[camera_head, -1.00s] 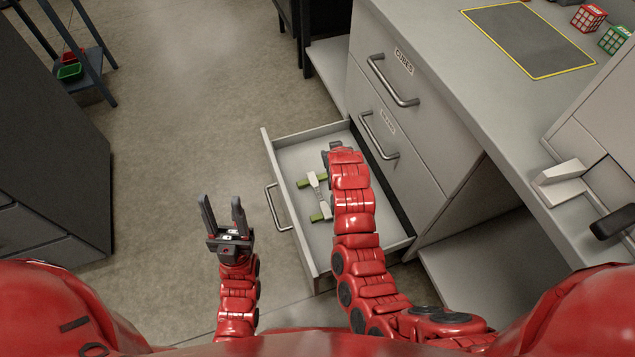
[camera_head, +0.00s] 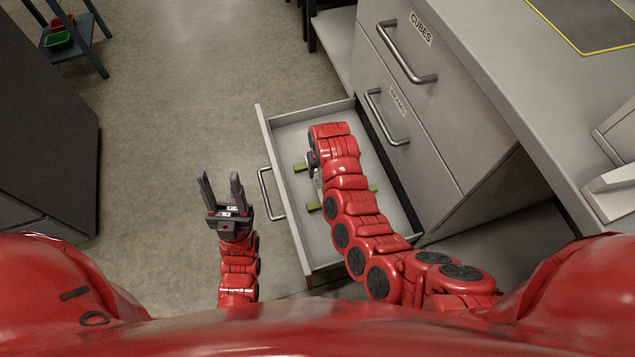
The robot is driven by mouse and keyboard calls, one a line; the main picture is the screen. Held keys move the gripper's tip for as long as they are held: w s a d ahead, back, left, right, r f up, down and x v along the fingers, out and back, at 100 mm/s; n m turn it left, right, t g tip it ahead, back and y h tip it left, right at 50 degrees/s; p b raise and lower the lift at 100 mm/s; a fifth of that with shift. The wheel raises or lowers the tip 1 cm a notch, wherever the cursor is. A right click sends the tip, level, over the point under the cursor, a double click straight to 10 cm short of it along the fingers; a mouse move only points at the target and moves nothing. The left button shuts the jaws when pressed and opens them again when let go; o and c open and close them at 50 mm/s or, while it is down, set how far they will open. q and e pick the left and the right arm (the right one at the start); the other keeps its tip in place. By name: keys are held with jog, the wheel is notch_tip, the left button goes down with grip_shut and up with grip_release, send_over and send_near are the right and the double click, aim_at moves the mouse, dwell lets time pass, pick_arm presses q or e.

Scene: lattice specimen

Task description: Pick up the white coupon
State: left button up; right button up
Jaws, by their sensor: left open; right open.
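The open bottom drawer (camera_head: 290,222) holds the white coupon (camera_head: 318,183), which shows only as a small pale patch beside my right arm. Green pieces (camera_head: 313,206) show around it, and the arm covers the rest. My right gripper (camera_head: 313,165) points down into the drawer over the coupon. It is mostly hidden behind its own wrist, so contact with the coupon cannot be seen. My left gripper (camera_head: 222,190) is open and empty, left of the drawer and above the floor.
The drawer handle (camera_head: 268,195) lies between my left gripper and the drawer. Closed drawers (camera_head: 400,75), the upper one labelled CUBES, stand right of the open drawer, under a worktop (camera_head: 500,60). A dark cabinet (camera_head: 45,140) stands far left.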

aim_at(318, 180)
jog(key=shift+f, duration=0.8)
jog(key=f+b, duration=0.2)
jog(key=a+f, duration=0.1)
jog(key=f, duration=0.1)
jog(key=shift+w+f+b, duration=0.1)
jog(key=shift+w+b, duration=0.3)
jog(key=shift+f, duration=0.5)
jog(key=shift+r, duration=0.1)
grip_shut()
